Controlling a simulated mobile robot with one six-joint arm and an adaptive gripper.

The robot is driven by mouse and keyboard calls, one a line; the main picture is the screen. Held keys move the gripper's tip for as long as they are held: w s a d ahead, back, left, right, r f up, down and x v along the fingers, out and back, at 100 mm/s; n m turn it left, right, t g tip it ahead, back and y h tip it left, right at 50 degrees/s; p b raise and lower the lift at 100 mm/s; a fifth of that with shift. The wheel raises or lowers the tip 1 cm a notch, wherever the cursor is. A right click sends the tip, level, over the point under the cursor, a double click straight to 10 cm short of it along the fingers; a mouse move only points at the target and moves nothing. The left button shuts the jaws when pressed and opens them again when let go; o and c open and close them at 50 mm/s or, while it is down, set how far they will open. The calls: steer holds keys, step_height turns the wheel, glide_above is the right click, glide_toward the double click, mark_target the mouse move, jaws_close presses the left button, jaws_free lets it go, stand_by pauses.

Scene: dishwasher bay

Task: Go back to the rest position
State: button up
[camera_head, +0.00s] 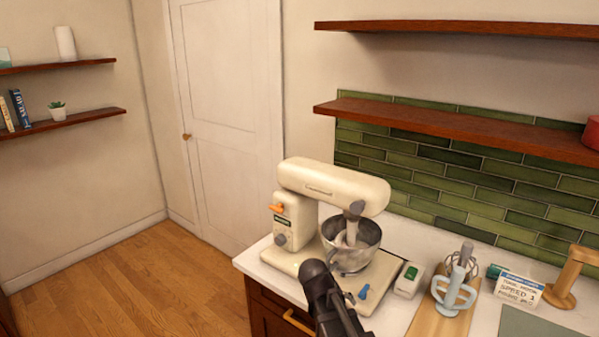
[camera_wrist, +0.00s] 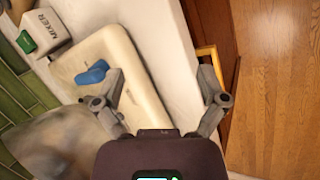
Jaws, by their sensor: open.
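My gripper (camera_wrist: 160,90) is open and empty in the wrist view, with its two fingers spread apart above the mixer base and the counter edge. In the head view my dark gripper and wrist (camera_head: 330,300) show at the bottom centre, in front of the stand mixer (camera_head: 330,185). The cream mixer has a steel bowl (camera_head: 362,250) under its head. A blue lever (camera_head: 363,292) is on the mixer base, and it also shows in the wrist view (camera_wrist: 92,73) beside the left finger.
A white switch box (camera_head: 409,279) with a green button stands right of the mixer. Whisk attachments on a wooden board (camera_head: 430,322), a speed card (camera_head: 517,287) and a wooden stand (camera_head: 562,290) are farther right. Shelves (camera_head: 450,122) hang above. Open floor (camera_head: 130,290) lies left.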

steer(key=s+d+f+m+g+y, duration=0.1)
steer(key=s+d+f+m+y, duration=0.1)
steer(key=s+d+m+y, duration=0.2)
steer(key=shift+s+d+f+m+g+y, duration=0.25)
steer(key=shift+s+m+y, duration=0.55)
steer(key=shift+s, duration=0.85)
